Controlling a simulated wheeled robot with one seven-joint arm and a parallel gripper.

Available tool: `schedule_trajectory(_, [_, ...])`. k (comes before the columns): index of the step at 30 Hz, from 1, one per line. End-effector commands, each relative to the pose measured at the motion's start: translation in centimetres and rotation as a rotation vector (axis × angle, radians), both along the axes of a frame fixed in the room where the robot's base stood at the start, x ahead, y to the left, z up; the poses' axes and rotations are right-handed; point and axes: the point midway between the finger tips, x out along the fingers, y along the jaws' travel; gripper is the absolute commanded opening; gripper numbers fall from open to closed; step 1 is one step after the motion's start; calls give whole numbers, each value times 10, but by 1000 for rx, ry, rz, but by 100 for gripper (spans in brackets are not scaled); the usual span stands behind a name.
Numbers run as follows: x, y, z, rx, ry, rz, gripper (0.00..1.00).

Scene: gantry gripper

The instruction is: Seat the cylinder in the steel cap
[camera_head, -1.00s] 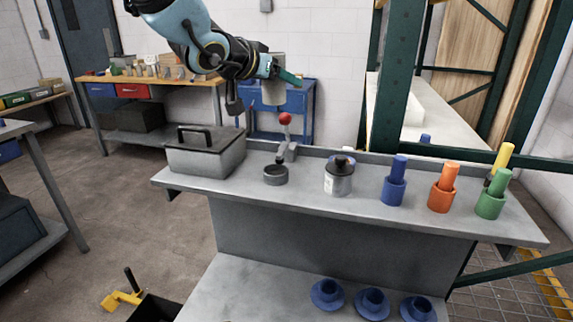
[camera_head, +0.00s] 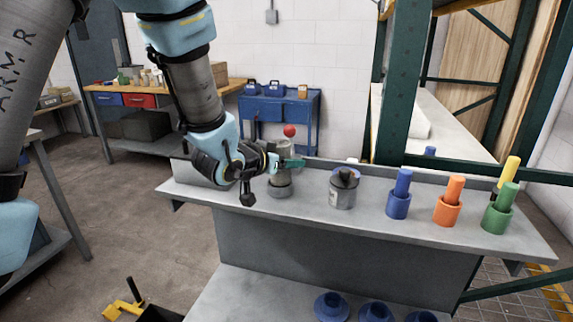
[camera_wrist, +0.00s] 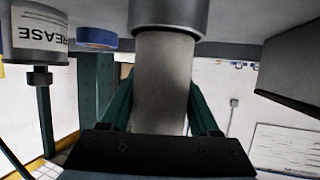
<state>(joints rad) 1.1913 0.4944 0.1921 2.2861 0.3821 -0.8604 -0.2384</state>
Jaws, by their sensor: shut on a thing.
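The grey cylinder (camera_head: 282,177) stands upright at the steel cap (camera_head: 280,190) on the grey bench. My gripper (camera_head: 290,164) is shut on the cylinder above the cap, with its green fingers on either side. In the wrist view, which is upside down, the cylinder (camera_wrist: 163,85) runs between the fingers of my gripper (camera_wrist: 163,98) and its end meets the wider dark cap (camera_wrist: 168,18). The cap's rim hides that end, so I cannot tell how deep it sits.
A grease can (camera_head: 342,188) stands just right of the cap. A red-knobbed lever (camera_head: 290,131) is close behind. Blue (camera_head: 398,205), orange (camera_head: 446,211) and green (camera_head: 496,219) holders with pegs stand further right. A lidded grey box (camera_head: 190,172) is at left, partly behind my arm.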

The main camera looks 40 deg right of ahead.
Motion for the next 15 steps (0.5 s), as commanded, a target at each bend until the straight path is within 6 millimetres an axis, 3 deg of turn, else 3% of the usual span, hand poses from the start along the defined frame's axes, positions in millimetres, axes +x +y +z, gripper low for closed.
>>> schedule_trajectory(3, [-1, 1, -12, 7, 2, 0, 0])
schedule_trajectory(10, [-1, 2, -19, 16, 5, 0, 0])
schedule_trajectory(11, [-2, 3, -21, 19, 6, 0, 64])
schedule_trajectory(15, [-1, 2, -19, 14, 4, 0, 80])
